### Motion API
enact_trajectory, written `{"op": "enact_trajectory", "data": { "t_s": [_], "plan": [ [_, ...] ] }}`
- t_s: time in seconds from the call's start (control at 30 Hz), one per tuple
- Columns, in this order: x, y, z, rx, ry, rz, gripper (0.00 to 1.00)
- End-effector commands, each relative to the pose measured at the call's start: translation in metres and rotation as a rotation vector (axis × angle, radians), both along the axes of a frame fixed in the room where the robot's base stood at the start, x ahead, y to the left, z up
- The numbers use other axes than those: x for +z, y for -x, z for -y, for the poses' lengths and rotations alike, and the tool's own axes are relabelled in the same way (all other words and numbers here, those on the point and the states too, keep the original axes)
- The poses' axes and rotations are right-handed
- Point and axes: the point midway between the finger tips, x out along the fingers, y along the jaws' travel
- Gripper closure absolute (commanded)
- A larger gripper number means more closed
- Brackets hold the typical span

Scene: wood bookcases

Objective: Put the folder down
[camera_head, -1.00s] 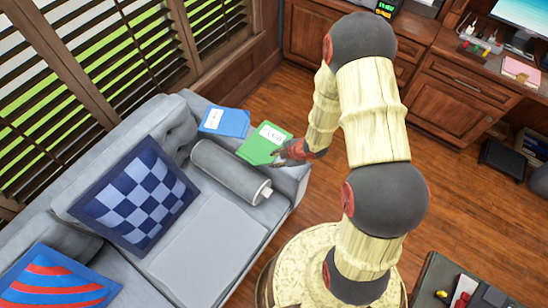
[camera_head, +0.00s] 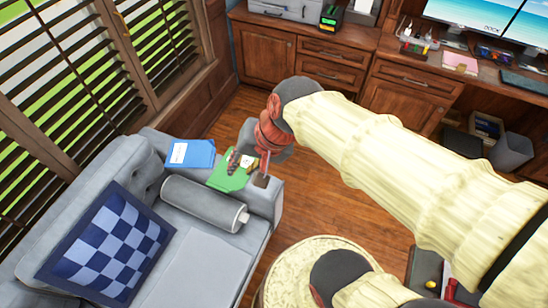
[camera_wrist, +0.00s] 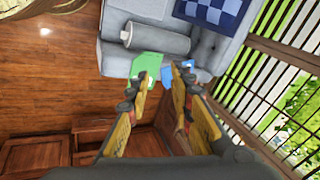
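A green folder (camera_head: 226,180) with a white label lies on the grey sofa's arm, partly hidden behind my gripper in the head view. It also shows in the wrist view (camera_wrist: 146,64). A blue folder (camera_head: 190,153) lies beside it to the left, on the same sofa arm; in the wrist view it is partly hidden by a finger. My gripper (camera_head: 249,170) is above the sofa arm, over the green folder's right side. Its two fingers are spread apart in the wrist view (camera_wrist: 163,75), with nothing held between them.
The grey sofa (camera_head: 258,204) carries a cylindrical bolster (camera_head: 200,203) and a checkered blue cushion (camera_head: 107,247). Slatted blinds (camera_head: 80,90) are behind it. A wooden desk (camera_head: 405,85) stands at the back. Wooden floor (camera_head: 310,180) is open right of the sofa.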

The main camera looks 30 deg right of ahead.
Motion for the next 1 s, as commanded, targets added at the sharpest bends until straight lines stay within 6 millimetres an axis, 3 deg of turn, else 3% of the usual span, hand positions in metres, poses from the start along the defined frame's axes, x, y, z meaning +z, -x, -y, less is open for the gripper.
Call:
{"op": "enact_trajectory", "data": {
  "t_s": [0.1,0.3,0.67,0.9,1.0],
  "plan": [
    [0.021,0.025,0.027,0.270,0.249,0.115,0.77],
    [0.037,0.044,0.053,0.479,0.469,0.176,0.77],
    [0.034,0.045,0.055,0.498,0.488,0.178,0.78],
    [0.034,0.044,0.055,0.496,0.487,0.177,0.92],
    [0.025,0.043,0.057,0.491,0.483,0.164,0.97]
  ]
}}
